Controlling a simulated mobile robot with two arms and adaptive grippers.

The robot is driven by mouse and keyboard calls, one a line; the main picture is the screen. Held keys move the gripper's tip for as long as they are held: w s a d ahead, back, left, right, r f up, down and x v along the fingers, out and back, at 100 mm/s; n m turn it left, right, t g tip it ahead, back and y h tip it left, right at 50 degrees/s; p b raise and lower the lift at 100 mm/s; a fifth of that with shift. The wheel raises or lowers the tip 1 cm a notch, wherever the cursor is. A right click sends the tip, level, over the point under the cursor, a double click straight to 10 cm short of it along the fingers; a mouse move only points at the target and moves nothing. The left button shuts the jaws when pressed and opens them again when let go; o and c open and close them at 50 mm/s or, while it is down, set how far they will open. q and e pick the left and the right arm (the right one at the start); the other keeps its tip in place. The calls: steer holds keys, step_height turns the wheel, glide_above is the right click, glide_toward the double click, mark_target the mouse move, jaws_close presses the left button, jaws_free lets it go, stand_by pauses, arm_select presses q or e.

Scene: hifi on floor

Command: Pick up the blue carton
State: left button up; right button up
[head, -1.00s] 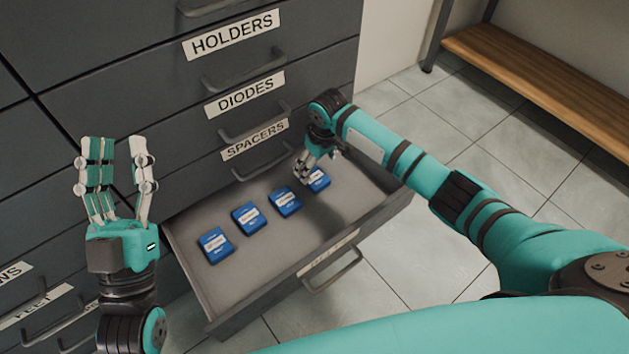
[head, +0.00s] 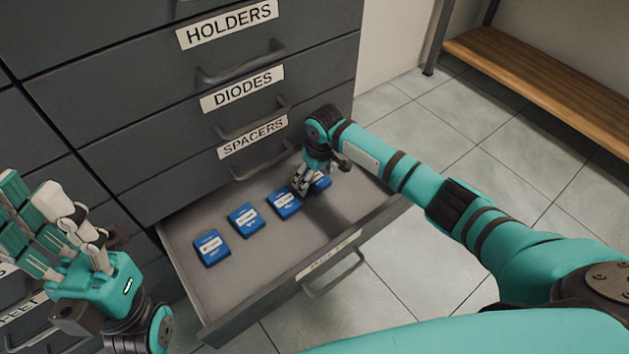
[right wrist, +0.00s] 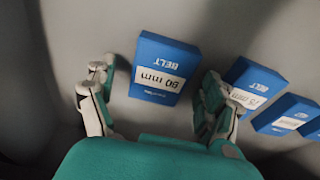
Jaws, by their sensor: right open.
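Several blue cartons with white labels lie flat in a row in the open drawer in the head view. My right gripper (head: 315,179) is low over the rightmost carton (head: 322,182) and partly hides it. Another carton (right wrist: 256,80) lies just beyond the right finger. My left gripper (head: 35,195) is open and empty at the left edge, outside the drawer.
The open drawer (head: 232,317) has low walls and a front handle (head: 335,277). Closed grey drawers (head: 150,120) rise behind it. Two more cartons, one at the left end (head: 211,248) and one beside it (head: 245,220), have clear drawer floor around them. A wooden bench (head: 550,80) stands at upper right.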

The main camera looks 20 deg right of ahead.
steer(key=c, duration=1.1)
steer(key=shift+r, duration=0.1)
